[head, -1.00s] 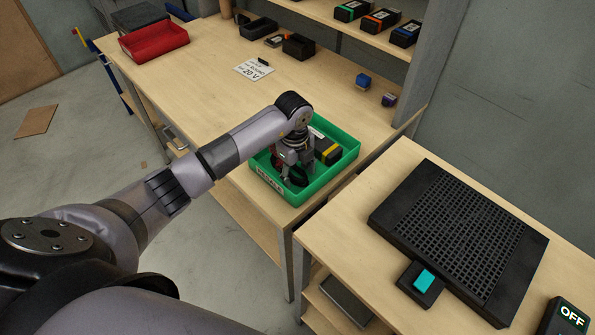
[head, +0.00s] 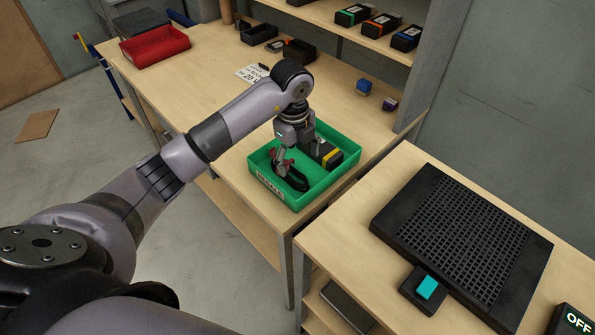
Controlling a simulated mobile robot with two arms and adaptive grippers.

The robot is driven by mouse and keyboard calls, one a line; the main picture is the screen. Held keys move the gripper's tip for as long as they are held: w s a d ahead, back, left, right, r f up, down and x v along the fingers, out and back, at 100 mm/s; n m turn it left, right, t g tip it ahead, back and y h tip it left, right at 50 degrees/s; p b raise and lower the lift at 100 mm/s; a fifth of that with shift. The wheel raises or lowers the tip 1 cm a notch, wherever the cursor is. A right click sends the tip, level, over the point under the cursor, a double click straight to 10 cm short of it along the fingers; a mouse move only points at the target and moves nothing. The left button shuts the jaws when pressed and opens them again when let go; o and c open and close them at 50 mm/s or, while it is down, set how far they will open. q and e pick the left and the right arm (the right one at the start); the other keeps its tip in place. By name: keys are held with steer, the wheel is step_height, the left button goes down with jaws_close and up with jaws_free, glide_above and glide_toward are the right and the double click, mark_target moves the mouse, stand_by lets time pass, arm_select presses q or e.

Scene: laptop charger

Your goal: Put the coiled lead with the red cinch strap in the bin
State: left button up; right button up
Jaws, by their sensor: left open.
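The green bin (head: 335,181) stands at the near right corner of the wooden bench. The black coiled lead (head: 297,179) lies inside it, toward the left, with a bit of red (head: 271,153) showing beside my gripper. A black brick with a yellow band (head: 328,154) also lies in the bin. My left gripper (head: 283,171) is open, pointing down just above the coil, and partly hides it. Whether a finger touches the coil I cannot tell. My right gripper is not in view.
A red tray (head: 155,47) stands at the back left of the bench. A black grille (head: 465,240) with a teal-buttoned box (head: 427,287) occupies the right-hand table. Blue (head: 364,87) and purple (head: 390,103) blocks lie by the shelf. The bench middle is largely clear.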

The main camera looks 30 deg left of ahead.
arm_select(q)
step_height(320, 180, up, 4)
steer(key=shift+s, duration=0.1)
stand_by(0.6)
